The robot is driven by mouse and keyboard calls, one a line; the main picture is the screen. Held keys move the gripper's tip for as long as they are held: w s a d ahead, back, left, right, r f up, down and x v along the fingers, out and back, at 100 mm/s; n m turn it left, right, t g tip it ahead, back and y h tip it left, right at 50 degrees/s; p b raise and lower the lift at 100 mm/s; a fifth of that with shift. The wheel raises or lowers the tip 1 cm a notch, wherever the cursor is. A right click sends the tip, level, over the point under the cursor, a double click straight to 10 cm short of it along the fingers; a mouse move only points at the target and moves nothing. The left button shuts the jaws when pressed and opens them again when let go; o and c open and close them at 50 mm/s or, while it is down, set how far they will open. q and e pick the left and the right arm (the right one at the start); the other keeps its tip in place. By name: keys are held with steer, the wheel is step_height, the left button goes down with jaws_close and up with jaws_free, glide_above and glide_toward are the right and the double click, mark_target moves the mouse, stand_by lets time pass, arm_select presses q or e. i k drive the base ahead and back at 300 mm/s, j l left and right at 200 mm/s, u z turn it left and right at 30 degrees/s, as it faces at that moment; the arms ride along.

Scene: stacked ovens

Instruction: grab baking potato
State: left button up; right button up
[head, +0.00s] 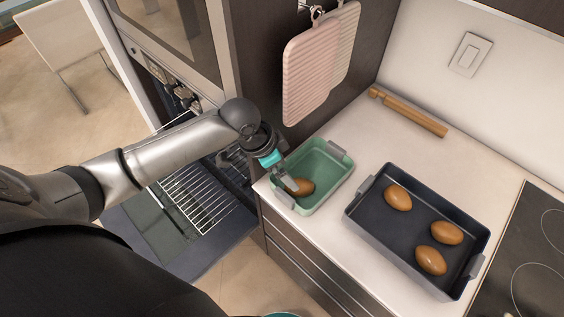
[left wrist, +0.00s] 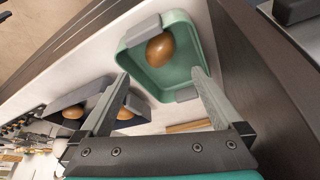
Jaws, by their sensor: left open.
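A brown baking potato (head: 300,187) lies in the green baking dish (head: 336,178), near its front-left end. The left wrist view shows this potato (left wrist: 160,50) inside the dish (left wrist: 184,32). My left gripper (head: 287,182) is over the near-left end of the dish, right by the potato. In the left wrist view its two fingers (left wrist: 160,80) are spread apart and empty, and the potato shows beyond the tips, between them. Several more potatoes (head: 398,198) lie in the dark baking tray (head: 372,224) to the right. My right gripper is not in view.
A rolling pin (head: 408,112) lies at the back of the white counter (head: 385,140). Pink cutting boards (head: 310,75) hang on the dark panel behind the dish. An open oven with a pulled-out wire rack (head: 200,195) is left of the counter. A cooktop (head: 530,250) is at the right.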

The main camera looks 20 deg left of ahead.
mark_target(429, 259)
steer(key=z, duration=1.05)
steer(key=i+l+u, duration=0.1)
steer(key=l+u, duration=0.35)
steer(key=l, duration=0.6)
